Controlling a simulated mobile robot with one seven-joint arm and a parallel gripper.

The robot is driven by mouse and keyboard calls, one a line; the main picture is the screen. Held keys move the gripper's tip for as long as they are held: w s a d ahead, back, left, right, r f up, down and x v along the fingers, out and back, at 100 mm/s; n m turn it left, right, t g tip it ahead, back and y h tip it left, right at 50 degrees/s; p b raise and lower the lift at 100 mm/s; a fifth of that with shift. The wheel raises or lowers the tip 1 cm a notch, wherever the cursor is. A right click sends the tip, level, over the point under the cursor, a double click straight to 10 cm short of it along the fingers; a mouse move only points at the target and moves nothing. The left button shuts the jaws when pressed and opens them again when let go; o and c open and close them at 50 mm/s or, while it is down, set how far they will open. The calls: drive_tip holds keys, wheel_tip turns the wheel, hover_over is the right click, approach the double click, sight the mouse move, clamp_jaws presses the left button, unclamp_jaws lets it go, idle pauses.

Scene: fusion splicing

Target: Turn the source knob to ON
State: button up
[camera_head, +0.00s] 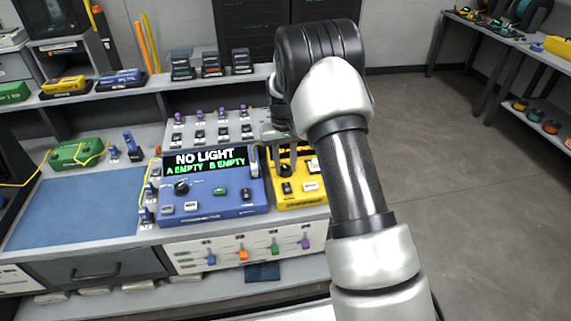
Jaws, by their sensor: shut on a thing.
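A yellow unit (285,203) stands on the bench, partly hidden behind my arm. A dark knob (285,168) shows on the upper left of its face; I take it for the source knob. My gripper (283,154) points down over this unit and is shut on the knob. The fingertips are small and dark here, and the knob's pointer and ON mark cannot be read. To the left, a blue unit (230,209) has a screen (205,160) reading "NO LIGHT", "A EMPTY", "B EMPTY". It has its own black knob (181,187).
A blue mat (75,210) and a green device (77,152) with a yellow cable lie at the left. Small blue holders (148,195) stand beside the blue unit. A rack of small parts (215,130) is behind it. My arm hides the bench's right end.

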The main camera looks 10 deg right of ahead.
sight(284, 167)
drive_tip(key=m, duration=0.5)
drive_tip(key=shift+m, duration=0.3)
drive_tip(key=m+p, duration=0.1)
drive_tip(key=m, duration=0.4)
drive_tip(key=shift+w, duration=0.1)
drive_tip(key=shift+a+m, duration=0.1)
drive_tip(key=shift+m, duration=0.3)
drive_tip(key=o, duration=1.1)
drive_tip(key=shift+c, duration=0.2)
drive_tip(key=shift+r, duration=0.1)
wheel_tip(284, 167, up, 17)
drive_tip(key=p, duration=0.1)
drive_tip(key=shift+w+r, duration=0.15)
drive_tip(key=shift+w, duration=0.05)
drive_tip(key=shift+a, duration=0.1)
